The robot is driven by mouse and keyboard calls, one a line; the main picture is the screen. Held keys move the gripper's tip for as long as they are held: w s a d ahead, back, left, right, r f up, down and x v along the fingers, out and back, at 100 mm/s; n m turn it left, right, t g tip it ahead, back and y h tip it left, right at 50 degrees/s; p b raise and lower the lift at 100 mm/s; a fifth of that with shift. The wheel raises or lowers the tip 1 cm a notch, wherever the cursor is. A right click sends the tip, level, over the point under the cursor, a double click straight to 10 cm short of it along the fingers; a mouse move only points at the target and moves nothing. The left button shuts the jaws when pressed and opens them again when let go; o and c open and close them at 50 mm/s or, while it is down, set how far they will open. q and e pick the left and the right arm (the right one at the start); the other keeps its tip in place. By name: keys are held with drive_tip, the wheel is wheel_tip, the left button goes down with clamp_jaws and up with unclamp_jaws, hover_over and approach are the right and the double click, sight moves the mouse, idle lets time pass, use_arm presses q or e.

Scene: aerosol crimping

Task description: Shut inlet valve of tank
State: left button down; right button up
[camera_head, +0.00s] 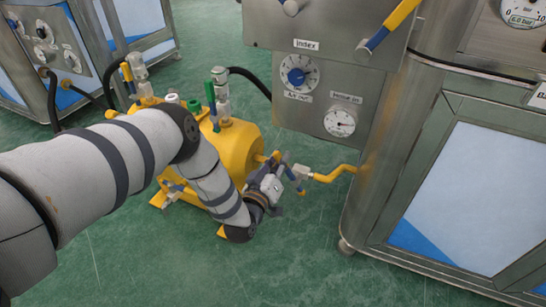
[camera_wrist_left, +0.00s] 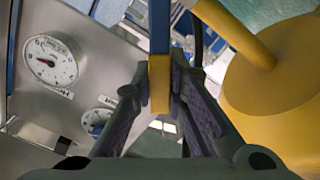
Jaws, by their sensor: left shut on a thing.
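The yellow tank (camera_head: 236,148) stands on the green floor left of the steel cabinet. A yellow pipe (camera_head: 338,173) with a metal fitting (camera_head: 301,172) runs between the tank side and the cabinet. My left gripper (camera_head: 279,180) is at this pipe, beside the tank. In the left wrist view my gripper (camera_wrist_left: 160,80) is shut on a valve lever, blue (camera_wrist_left: 159,28) with a yellow part (camera_wrist_left: 159,86) between the fingers. The tank also shows there (camera_wrist_left: 275,85). The valve body is mostly hidden by my gripper in the head view. My right gripper is not in view.
The steel cabinet panel (camera_head: 335,95) carries a blue knob (camera_head: 296,76) and a gauge (camera_head: 340,122). Another blue-yellow lever (camera_head: 388,28) is above. More valves (camera_head: 221,90) stand on the tank top. Open green floor (camera_head: 270,270) lies in front.

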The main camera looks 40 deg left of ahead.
sight(296, 180)
use_arm(q)
drive_tip(key=m, duration=0.1)
drive_tip(key=d+r+m+p, duration=0.1)
drive_tip(key=d+m, duration=0.1)
drive_tip(key=shift+w+d+r, duration=0.15)
drive_tip(key=shift+w+d, duration=0.05)
drive_tip(key=shift+w, duration=0.1)
drive_tip(key=shift+w+d+m+p, duration=0.25)
drive_tip(key=shift+d+m+p, duration=0.6)
drive_tip(key=shift+m, duration=0.95)
drive_tip(key=shift+d, duration=0.3)
drive_tip(key=c, duration=1.6)
unclamp_jaws()
drive_tip(key=v, duration=1.2)
